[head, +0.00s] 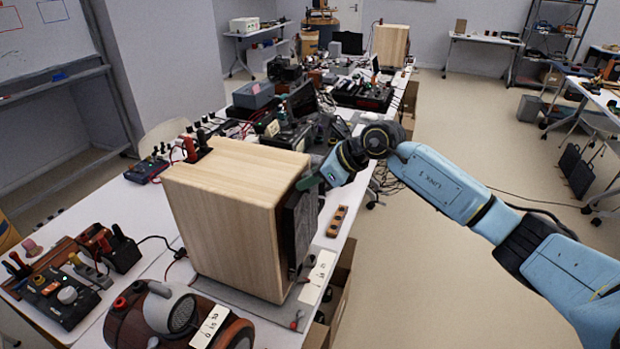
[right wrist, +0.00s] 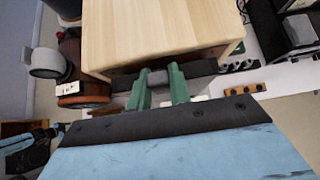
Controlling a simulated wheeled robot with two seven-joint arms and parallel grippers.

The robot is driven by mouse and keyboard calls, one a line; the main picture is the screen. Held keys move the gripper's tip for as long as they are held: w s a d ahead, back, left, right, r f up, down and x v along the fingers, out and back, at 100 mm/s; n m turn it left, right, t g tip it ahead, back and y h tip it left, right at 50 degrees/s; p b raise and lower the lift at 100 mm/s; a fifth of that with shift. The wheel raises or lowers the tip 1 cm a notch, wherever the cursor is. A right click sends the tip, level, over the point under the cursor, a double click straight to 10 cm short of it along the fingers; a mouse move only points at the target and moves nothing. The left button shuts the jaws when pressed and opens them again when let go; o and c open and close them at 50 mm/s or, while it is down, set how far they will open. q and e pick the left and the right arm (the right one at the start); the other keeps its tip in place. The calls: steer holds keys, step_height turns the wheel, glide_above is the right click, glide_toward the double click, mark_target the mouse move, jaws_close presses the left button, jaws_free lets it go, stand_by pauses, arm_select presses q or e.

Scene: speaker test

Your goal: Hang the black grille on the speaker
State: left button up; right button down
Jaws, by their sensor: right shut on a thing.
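The speaker is a pale wooden box (head: 222,222) standing on the white table; its top also shows in the right wrist view (right wrist: 155,30). The black grille (head: 299,232) is a dark panel, upright along the speaker's right-hand face. In the right wrist view the dark edge of the grille (right wrist: 203,69) runs along the box's near edge. My right gripper (head: 308,182) is shut on the grille's upper edge; its green fingers (right wrist: 159,86) have a grey piece between them. Whether the grille touches the speaker face is hidden. My left gripper is out of view.
A grey and brown rounded device (head: 172,312) stands close in front of the speaker. A wooden strip with holes (head: 337,221) lies to its right, near the table edge. Tools and electronics crowd the table behind. The floor at right is clear near my arm.

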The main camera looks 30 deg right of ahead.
steer(key=shift+w+a, duration=0.35)
steer(key=shift+w, duration=0.05)
stand_by(0.8)
steer(key=shift+f+b, duration=0.7)
steer(key=shift+b, duration=0.05)
stand_by(1.5)
steer(key=c, duration=1.2)
jaws_free()
steer(key=shift+s, duration=0.1)
steer(key=b+v, duration=0.2)
steer(key=v, duration=1.1)
steer(key=shift+r, duration=0.15)
